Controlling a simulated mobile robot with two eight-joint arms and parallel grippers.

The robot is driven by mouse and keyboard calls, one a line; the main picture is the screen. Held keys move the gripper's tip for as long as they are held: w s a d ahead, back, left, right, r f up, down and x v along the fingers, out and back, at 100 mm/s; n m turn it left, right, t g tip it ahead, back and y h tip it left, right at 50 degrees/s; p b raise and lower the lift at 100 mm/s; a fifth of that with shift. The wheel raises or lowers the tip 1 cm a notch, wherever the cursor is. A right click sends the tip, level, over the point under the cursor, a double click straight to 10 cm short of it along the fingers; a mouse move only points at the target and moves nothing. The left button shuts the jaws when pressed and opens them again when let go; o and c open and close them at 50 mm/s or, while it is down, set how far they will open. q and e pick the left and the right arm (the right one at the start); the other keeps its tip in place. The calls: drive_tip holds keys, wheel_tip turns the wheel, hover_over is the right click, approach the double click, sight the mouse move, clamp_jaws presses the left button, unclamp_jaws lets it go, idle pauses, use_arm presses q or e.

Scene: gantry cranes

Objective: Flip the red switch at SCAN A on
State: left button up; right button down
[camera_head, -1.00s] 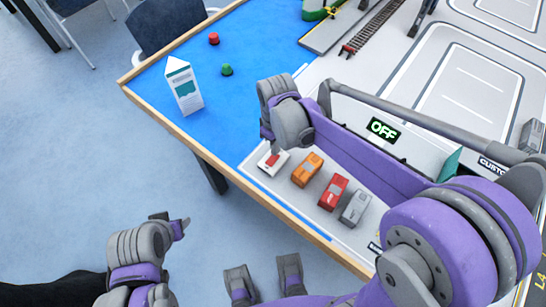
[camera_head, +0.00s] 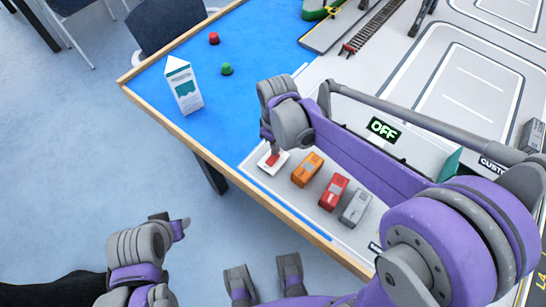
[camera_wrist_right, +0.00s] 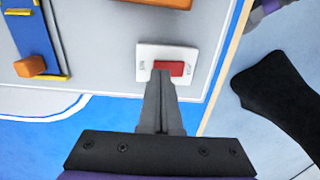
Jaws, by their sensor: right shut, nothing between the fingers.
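The red switch (camera_head: 273,160) sits on a white plate (camera_head: 264,167) near the table's front edge, left of the orange car. My right gripper (camera_head: 274,153) is shut and empty, with its fingertips right over the switch. In the right wrist view the red rocker (camera_wrist_right: 176,68) lies at the fingertips (camera_wrist_right: 164,72), which cover part of it; I cannot tell whether they touch. The plate's side labels are too small to read. A display (camera_head: 383,129) behind my right arm reads OFF.
An orange car (camera_head: 307,169), a red car (camera_head: 333,192) and a grey car (camera_head: 355,208) stand in a row right of the switch.

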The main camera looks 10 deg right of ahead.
drive_tip(key=shift+f+b, duration=0.5)
drive_tip(key=shift+f, duration=0.25)
drive_tip(key=shift+r, duration=0.1)
drive_tip(key=shift+r+p, duration=2.55)
drive_tip(key=shift+r, duration=0.95)
